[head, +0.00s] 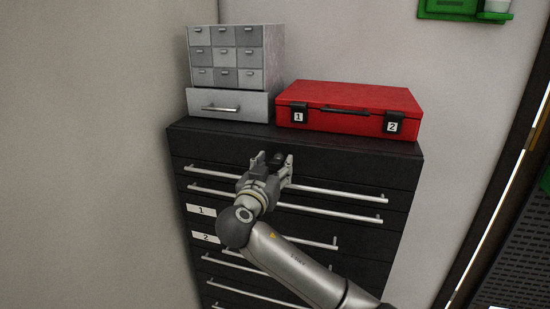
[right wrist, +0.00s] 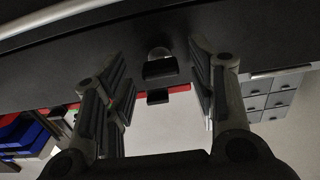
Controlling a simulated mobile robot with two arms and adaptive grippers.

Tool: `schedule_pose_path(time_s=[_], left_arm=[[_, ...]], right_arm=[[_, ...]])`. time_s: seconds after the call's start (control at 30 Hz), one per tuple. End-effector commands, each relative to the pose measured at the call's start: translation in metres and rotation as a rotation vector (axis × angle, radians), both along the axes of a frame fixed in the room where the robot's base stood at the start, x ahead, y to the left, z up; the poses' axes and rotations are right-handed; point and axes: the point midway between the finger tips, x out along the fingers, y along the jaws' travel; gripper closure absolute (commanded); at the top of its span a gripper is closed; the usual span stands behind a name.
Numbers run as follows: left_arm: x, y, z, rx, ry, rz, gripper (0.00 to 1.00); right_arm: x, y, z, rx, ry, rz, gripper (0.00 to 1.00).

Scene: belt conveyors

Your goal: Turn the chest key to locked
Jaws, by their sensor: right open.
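The black chest (head: 310,150) with silver drawer handles stands against the wall. My right gripper (head: 272,160) is at its top front panel, with its two fingers apart. In the right wrist view, the chest key (right wrist: 160,68) is a dark flat tab in front of a round silver lock. It sits between the spread fingers of my right gripper (right wrist: 162,82), with visible space on both sides. In the head view the gripper largely covers the lock area, so I cannot tell the key's turn from there. My left gripper is not in view.
On top of the chest are a grey small-drawer cabinet (head: 225,55), a grey drawer box (head: 225,104) and a red case (head: 350,108) labelled 1 and 2. Long drawer handles (head: 330,193) run below my right gripper. A green wall shelf (head: 450,8) is at upper right.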

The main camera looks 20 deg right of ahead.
Motion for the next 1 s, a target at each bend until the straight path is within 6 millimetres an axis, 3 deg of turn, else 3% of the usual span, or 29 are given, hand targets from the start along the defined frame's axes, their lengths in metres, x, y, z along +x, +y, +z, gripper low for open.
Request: schedule_pose_path(time_s=[0.43,0.77,1.0], left_arm=[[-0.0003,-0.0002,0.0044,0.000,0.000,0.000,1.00],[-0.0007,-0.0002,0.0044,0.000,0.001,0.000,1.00],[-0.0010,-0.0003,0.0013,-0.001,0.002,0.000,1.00]], right_arm=[[0.0091,-0.0064,-0.0009,0.001,0.001,0.000,0.49],[0.0090,-0.0062,-0.0008,0.001,0.001,0.000,0.92],[0.0089,-0.0060,-0.0020,-0.010,0.009,0.001,0.94]])
